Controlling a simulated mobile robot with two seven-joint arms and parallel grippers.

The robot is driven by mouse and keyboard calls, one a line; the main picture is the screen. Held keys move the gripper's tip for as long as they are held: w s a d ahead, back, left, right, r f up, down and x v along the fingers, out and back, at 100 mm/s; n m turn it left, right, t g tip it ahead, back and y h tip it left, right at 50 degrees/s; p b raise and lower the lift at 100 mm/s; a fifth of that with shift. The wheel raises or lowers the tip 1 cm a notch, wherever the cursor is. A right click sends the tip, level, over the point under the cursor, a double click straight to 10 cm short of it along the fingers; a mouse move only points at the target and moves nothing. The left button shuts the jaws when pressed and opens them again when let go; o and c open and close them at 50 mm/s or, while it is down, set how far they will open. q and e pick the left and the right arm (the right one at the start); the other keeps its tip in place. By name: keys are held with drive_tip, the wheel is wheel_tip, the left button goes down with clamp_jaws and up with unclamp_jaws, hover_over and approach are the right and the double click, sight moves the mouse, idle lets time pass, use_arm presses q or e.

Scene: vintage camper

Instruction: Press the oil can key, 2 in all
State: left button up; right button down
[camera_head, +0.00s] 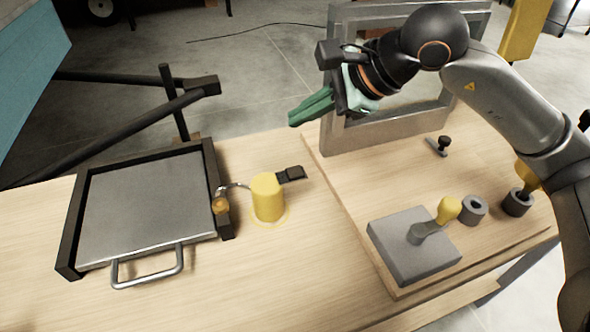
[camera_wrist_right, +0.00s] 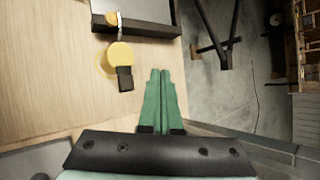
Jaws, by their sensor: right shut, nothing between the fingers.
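The oil can is a yellow cylinder (camera_head: 268,196) standing upright on the wooden bench, with a thin spout ending in an amber ball on its left. Its key is a black block (camera_head: 290,174) sticking out on the can's right side. In the wrist view the can (camera_wrist_right: 119,56) and key (camera_wrist_right: 125,78) lie left of the fingers. My right gripper (camera_head: 292,119) has green fingers shut together and empty. It hangs above and behind the key in the head view, apart from it. The fingertips also show in the wrist view (camera_wrist_right: 159,73). My left gripper is not in view.
A black-rimmed tray with a metal handle (camera_head: 147,272) is left of the can. A grey metal frame (camera_head: 340,130) stands upright behind. A grey block with a yellow-knobbed lever (camera_head: 400,252) and a grey ring (camera_head: 473,209) are at right. Bench before the can is clear.

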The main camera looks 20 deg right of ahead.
drive_tip(key=f, duration=0.1)
drive_tip(key=b, duration=0.5)
hover_over(301, 173)
wheel_tip(301, 173, down, 7)
drive_tip(key=shift+r, duration=0.1)
drive_tip(key=shift+f+b, duration=0.3)
drive_tip(key=shift+b, duration=0.1)
drive_tip(key=shift+f, duration=0.15)
use_arm(q)
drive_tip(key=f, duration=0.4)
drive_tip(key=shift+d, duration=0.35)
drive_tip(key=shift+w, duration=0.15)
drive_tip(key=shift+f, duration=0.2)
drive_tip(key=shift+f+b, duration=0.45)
drive_tip(key=shift+b, duration=0.25)
use_arm(e)
drive_tip(key=shift+f, duration=0.4)
